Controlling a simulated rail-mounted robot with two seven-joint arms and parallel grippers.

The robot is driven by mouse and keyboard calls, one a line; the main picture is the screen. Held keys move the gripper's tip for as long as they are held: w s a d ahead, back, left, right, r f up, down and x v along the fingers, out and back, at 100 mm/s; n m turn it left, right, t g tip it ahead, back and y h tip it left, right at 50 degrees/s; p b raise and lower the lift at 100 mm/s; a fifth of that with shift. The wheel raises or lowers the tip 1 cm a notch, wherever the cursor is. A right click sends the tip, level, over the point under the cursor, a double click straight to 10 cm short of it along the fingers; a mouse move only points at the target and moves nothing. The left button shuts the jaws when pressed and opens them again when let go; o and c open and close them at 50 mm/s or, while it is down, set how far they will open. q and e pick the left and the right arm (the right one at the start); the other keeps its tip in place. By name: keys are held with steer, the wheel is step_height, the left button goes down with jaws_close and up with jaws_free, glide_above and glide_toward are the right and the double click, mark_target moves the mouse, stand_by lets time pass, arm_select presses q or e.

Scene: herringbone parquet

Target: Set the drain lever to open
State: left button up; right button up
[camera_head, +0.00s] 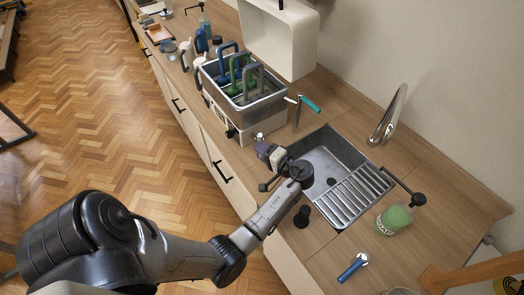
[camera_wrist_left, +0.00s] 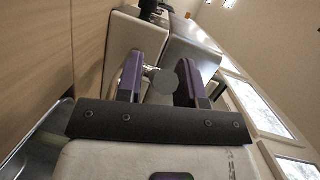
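The metal bath (camera_head: 216,98) stands on the counter with its white lid (camera_head: 285,40) raised and coloured handles sticking out of it. A small pale fitting (camera_head: 260,136), apparently the drain lever, shows low at the bath's near end. In the left wrist view, a grey lever with a round disc end (camera_wrist_left: 168,81) lies between my fingertips. My left gripper (camera_head: 270,152) is at this end of the bath, its purple fingers apart around the lever; it also shows in the left wrist view (camera_wrist_left: 158,82). Firm contact cannot be told. My right gripper is not in view.
A sink (camera_head: 322,160) with a ribbed drainer (camera_head: 348,196) lies right of the gripper, with a tap (camera_head: 388,115) behind. Bottles (camera_head: 200,42) line the far counter.

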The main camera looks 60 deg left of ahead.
arm_select(q)
steer(key=shift+o, duration=0.7)
steer(key=shift+o, duration=1.3)
step_height(320, 180, up, 4)
steer(key=shift+r, duration=0.2)
steer(key=o, duration=0.4)
steer(key=d+r, duration=0.2)
steer(key=shift+w+d+r, duration=0.2)
steer(key=shift+w+d, duration=0.15)
steer(key=shift+w, duration=0.05)
steer(key=d, duration=0.1)
steer(key=d+r, duration=0.1)
steer(key=d, duration=0.2)
steer(key=shift+w+r+p, duration=0.2)
steer(key=shift+r+p, duration=0.05)
steer(key=shift+p, duration=0.1)
steer(key=c, duration=0.5)
steer(key=w+d+r, duration=0.1)
steer(key=d+r, duration=0.1)
steer(key=d, duration=0.1)
steer(key=shift+w, duration=0.4)
steer(key=shift+c, duration=0.8)
steer(key=shift+w+d+r, duration=0.15)
steer(key=shift+d+r, duration=0.25)
steer(key=shift+d, duration=0.4)
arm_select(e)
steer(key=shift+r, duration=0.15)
